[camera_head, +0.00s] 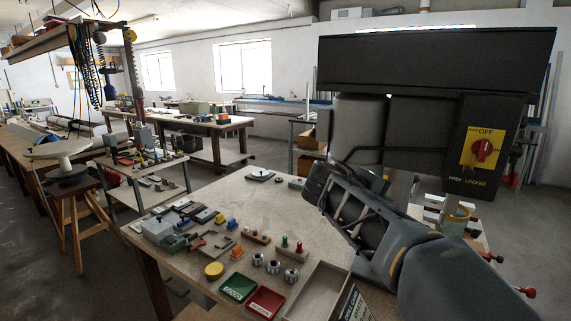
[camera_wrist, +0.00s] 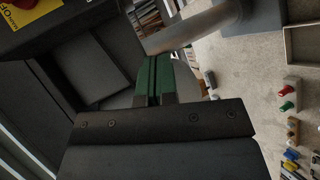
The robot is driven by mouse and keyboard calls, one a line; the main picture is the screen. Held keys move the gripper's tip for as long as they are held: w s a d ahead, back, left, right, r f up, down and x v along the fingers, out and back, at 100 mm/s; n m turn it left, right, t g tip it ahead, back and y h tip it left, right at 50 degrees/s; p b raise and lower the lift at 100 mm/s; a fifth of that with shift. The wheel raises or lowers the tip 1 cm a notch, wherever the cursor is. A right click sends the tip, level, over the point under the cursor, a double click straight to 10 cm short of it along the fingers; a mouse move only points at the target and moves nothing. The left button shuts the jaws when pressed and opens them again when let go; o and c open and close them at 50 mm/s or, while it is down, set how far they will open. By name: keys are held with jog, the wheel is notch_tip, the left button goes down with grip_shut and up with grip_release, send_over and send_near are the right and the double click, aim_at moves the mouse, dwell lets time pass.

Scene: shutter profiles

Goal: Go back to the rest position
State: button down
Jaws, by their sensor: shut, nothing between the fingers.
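My gripper (camera_wrist: 153,77) shows in the wrist view with its two green-faced fingers together and nothing between them. It is beside a large dark machine (camera_wrist: 92,75) that fills the left of that view. In the head view my arm reaches in from the lower right over the worktable (camera_head: 313,217), in front of the same machine (camera_head: 430,62). I cannot make out the fingertips in the head view. The machine has a yellow panel with a red rotary switch (camera_head: 484,150).
Small parts, three metal cups (camera_head: 273,266), a green tray (camera_head: 238,287), a red tray (camera_head: 265,303) and an open box (camera_head: 318,292) cover the table's front. Its back left is mostly bare. A wooden stool (camera_head: 72,187) stands at left; floor shows between the benches.

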jog(key=s+a+f+m+y, duration=0.2)
jog(key=s+a+f+y, duration=0.1)
jog(key=s+f+y, duration=0.3)
jog(key=s+a+f+m+g+y, duration=0.1)
jog(key=s+a+f+m+y, duration=0.1)
jog(key=s+f+y, duration=0.4)
jog(key=s+a+f, duration=0.1)
jog(key=s+f, duration=0.4)
jog(key=f, duration=0.2)
jog(key=shift+s+a+f, duration=0.25)
jog(key=shift+s+f, duration=0.05)
jog(key=shift+f, duration=0.1)
